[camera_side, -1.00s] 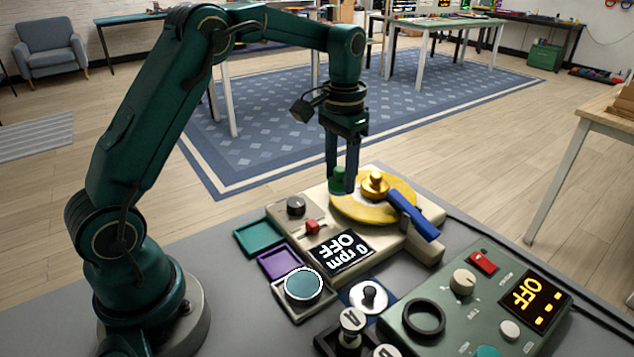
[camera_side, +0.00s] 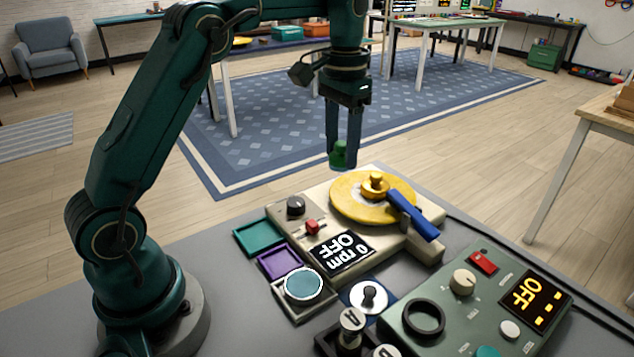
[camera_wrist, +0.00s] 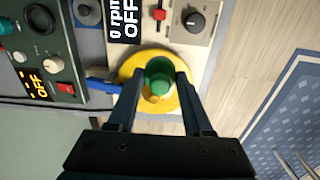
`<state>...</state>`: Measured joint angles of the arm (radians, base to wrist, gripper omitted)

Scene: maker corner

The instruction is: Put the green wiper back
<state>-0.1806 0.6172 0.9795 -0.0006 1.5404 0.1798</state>
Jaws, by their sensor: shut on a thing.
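The green wiper (camera_side: 343,154) is held between the fingertips of my gripper (camera_side: 343,145), which is shut on it. It hangs in the air above the back left edge of the yellow turntable disc (camera_side: 346,208), clear of it. In the wrist view the green wiper (camera_wrist: 159,75) shows between my two fingers (camera_wrist: 158,80), with the yellow disc (camera_wrist: 133,66) behind it. A teal square tray (camera_side: 259,238) and a purple square tray (camera_side: 281,262) lie left of the turntable machine (camera_side: 290,228). Both look empty.
A round teal-topped pad (camera_side: 304,285) sits in a tray in front of the purple tray. A blue arm (camera_side: 413,215) crosses the disc's right side. A green control box (camera_side: 480,305) reading OFF stands at front right. The machine display (camera_side: 342,251) reads 0 rpm OFF.

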